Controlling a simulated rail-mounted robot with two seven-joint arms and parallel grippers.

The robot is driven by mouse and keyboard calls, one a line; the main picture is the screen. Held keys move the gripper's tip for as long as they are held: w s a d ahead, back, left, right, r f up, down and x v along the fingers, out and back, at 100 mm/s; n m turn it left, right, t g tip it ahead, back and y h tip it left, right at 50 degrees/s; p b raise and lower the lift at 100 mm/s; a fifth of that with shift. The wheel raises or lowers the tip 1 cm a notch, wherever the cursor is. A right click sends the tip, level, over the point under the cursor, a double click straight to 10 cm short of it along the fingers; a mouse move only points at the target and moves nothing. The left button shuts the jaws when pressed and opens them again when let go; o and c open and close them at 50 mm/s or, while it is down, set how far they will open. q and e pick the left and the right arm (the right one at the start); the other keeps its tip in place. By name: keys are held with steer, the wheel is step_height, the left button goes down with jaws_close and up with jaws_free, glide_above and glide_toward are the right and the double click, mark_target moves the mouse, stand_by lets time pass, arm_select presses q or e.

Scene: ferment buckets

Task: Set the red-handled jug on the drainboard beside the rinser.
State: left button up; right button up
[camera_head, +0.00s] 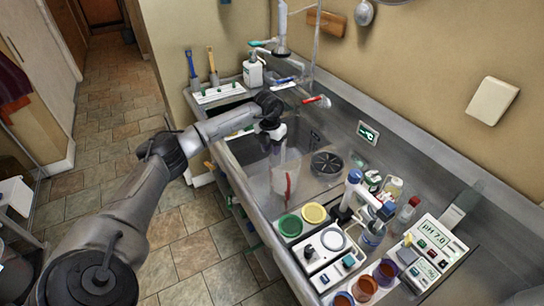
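The red-handled jug (280,172) is a clear, pale vessel with a red upright handle. It stands roughly upright in the sink area at the middle of the head view. My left gripper (275,133) is just above the jug's rim, pointing down; its fingers are small and partly hidden, so whether they touch the jug is unclear. A round black grate (326,163), which looks like the rinser, lies to the right of the jug on the steel drainboard (312,188). My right gripper is out of view.
Yellow (314,213) and green (290,225) lids lie in front of the drainboard. A blue-and-white upright device (351,190), bottles and a pH meter (432,245) crowd the right. A red-tipped tap (318,101) and a white pump bottle (253,72) stand behind.

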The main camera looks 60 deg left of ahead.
arm_select(q)
step_height(320, 180, up, 8)
steer(key=b, duration=0.1)
steer(key=shift+a, duration=0.2)
steer(key=shift+s+r, duration=0.1)
